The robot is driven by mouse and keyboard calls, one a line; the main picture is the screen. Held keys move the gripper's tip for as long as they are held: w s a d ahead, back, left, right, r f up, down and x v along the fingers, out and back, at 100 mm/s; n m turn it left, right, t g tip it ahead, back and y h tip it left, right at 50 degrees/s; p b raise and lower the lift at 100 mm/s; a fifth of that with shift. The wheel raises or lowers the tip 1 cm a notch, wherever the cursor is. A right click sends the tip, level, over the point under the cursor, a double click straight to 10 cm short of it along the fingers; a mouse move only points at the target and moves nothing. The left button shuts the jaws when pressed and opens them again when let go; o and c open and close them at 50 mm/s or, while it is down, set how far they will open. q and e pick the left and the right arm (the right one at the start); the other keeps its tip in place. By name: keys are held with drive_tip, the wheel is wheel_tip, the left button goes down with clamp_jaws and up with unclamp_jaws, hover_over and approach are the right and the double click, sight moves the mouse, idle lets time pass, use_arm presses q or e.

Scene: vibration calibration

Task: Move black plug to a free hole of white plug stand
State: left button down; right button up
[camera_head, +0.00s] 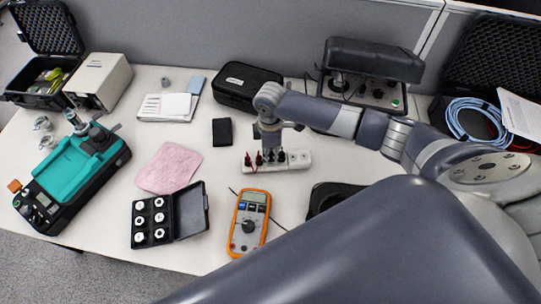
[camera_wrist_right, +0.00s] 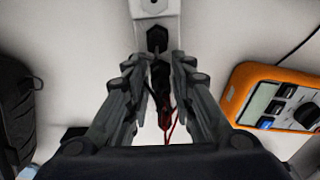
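The white plug stand (camera_head: 300,159) lies on the table in the middle of the head view. Several dark and red plugs stand upright in it, with a red plug (camera_head: 248,159) at its left end. The stand's end also shows at the top of the right wrist view (camera_wrist_right: 155,7), with a black plug (camera_wrist_right: 157,38) in it. My right gripper (camera_wrist_right: 159,62) points down over the stand, its fingers close in on both sides of another black plug (camera_wrist_right: 158,76). It looks shut on that plug, whose lower end is hidden. My left gripper is not in view.
An orange multimeter (camera_head: 248,225) lies in front of the stand. A black box with white round pieces (camera_head: 155,220), a pink cloth (camera_head: 168,168) and a small black block (camera_head: 222,131) lie left. A black case (camera_head: 247,85) is behind. Red leads hang near the plugs.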

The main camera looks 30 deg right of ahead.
clamp_jaws()
drive_tip(key=shift+f+p, duration=0.4)
drive_tip(key=shift+p, duration=0.35)
idle(1.4)
drive_tip(key=o, duration=0.7)
unclamp_jaws()
drive_tip(key=shift+r, duration=0.1)
drive_tip(key=shift+r+p, duration=2.45)
drive_tip(key=shift+p, duration=0.25)
